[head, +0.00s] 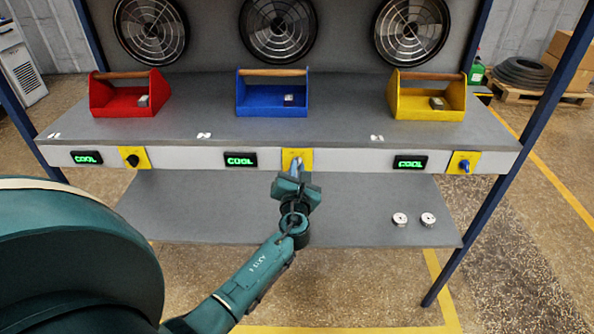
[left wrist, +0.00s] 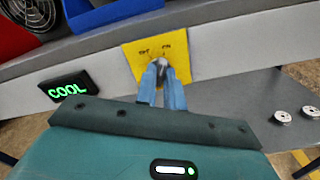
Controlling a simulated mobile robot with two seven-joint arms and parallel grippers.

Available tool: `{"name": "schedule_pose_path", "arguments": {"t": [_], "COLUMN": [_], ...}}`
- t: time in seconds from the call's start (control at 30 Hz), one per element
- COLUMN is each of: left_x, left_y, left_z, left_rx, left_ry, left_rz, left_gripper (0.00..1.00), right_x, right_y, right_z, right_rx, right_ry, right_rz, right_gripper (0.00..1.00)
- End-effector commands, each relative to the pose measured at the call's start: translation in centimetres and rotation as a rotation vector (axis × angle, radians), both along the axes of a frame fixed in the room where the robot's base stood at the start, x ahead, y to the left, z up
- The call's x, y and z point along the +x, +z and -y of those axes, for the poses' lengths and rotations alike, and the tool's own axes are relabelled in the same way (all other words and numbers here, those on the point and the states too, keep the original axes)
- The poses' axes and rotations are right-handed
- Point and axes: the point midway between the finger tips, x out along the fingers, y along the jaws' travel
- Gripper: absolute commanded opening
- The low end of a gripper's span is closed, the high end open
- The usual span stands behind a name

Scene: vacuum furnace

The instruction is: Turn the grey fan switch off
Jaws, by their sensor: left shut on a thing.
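The grey fan switch (left wrist: 161,62) is a small knob on a yellow plate (left wrist: 176,46) in the left wrist view. Two small dark labels are printed above it, too blurred to read surely. In the head view its yellow plate (head: 304,153) is in the middle of the bench's front panel, and the knob is mostly hidden by my gripper. My left gripper (head: 298,166) reaches it from the front. In the left wrist view its blue-grey fingers (left wrist: 161,72) are shut on the knob. Which way the knob points cannot be told. My right gripper is not in view.
A black switch (head: 132,160) is at the left and a blue switch (head: 464,165) at the right. Green COOL displays (head: 240,160) sit beside the switches. Red (head: 120,101), blue (head: 262,104) and yellow (head: 420,109) boxes stand on the bench below three fans (head: 278,28).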

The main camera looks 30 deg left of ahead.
Motion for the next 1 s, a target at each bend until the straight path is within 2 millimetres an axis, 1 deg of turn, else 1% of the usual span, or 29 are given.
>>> {"name": "schedule_pose_path", "arguments": {"t": [0.27,0.53,0.7,1.0], "left_x": [0.0,0.0,0.0,0.0], "left_y": [-0.2,-0.2,-0.2,-0.2], "left_z": [0.0,0.0,0.0,0.0], "left_rx": [-0.156,-0.374,-0.510,-0.713], "left_ry": [0.000,0.000,0.000,0.001], "left_rz": [0.097,0.230,0.314,0.437], "left_gripper": [0.00,0.00,0.00,0.00], "right_x": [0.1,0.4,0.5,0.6], "right_y": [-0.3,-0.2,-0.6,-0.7], "right_z": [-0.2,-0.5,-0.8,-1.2], "right_rx": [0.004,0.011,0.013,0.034], "right_ry": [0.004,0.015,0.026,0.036], "right_rz": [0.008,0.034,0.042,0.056], "right_gripper": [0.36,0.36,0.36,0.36]}}
